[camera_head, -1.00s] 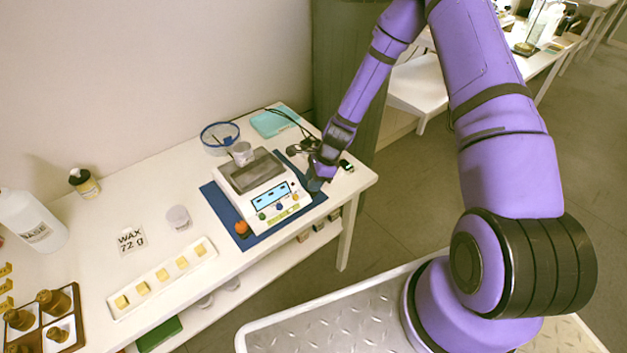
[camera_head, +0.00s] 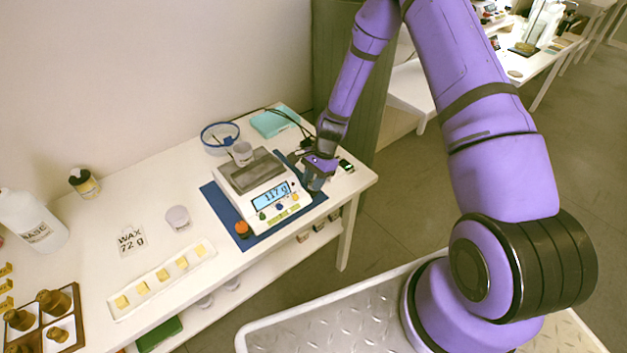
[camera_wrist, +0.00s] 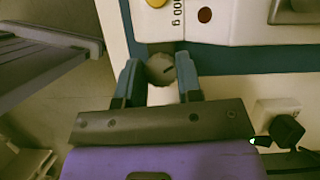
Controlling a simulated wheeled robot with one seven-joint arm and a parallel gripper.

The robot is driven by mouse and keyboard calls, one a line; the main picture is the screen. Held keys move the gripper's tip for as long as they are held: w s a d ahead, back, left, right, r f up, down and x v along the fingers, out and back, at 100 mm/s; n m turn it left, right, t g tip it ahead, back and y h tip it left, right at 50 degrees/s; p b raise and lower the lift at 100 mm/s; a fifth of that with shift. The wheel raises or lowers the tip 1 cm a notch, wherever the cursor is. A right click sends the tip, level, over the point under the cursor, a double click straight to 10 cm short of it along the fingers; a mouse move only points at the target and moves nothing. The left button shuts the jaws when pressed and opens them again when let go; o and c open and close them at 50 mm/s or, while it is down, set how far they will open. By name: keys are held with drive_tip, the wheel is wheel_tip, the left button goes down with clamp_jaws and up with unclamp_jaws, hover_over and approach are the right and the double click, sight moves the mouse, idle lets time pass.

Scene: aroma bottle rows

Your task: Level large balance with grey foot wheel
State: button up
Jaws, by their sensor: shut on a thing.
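The large balance (camera_head: 262,191) is white with a grey pan and stands on a blue mat (camera_head: 222,206). Its lit display (camera_head: 271,195) appears to read 117 g. The grey foot wheel (camera_wrist: 160,69) shows in the wrist view beside the balance's edge. My gripper (camera_wrist: 160,78) is shut on it, one finger on each side. In the head view my gripper (camera_head: 314,186) is low at the balance's right corner and hides that wheel.
A blue-rimmed bowl (camera_head: 220,135) and a teal box (camera_head: 272,122) stand behind the balance.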

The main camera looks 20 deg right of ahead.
drive_tip(key=n+g+h, duration=0.1)
drive_tip(key=n, duration=0.3)
drive_tip(key=shift+w+a+n, duration=0.1)
drive_tip(key=shift+n, duration=0.2)
drive_tip(key=n, duration=0.2)
drive_tip(key=n+g+h, duration=0.1)
drive_tip(key=n, duration=0.1)
drive_tip(key=shift+n+h, duration=0.3)
drive_tip(key=n+h, duration=0.1)
drive_tip(key=n, duration=0.3)
drive_tip(key=shift+g+h, duration=0.3)
drive_tip(key=shift+h, duration=0.1)
drive_tip(key=shift+n+h, duration=0.7)
drive_tip(key=shift+n, duration=1.5)
drive_tip(key=o, duration=0.9)
drive_tip(key=shift+r, duration=0.1)
drive_tip(key=v, duration=1)
drive_tip(key=shift+a+r, duration=0.15)
drive_tip(key=shift+r, duration=0.15)
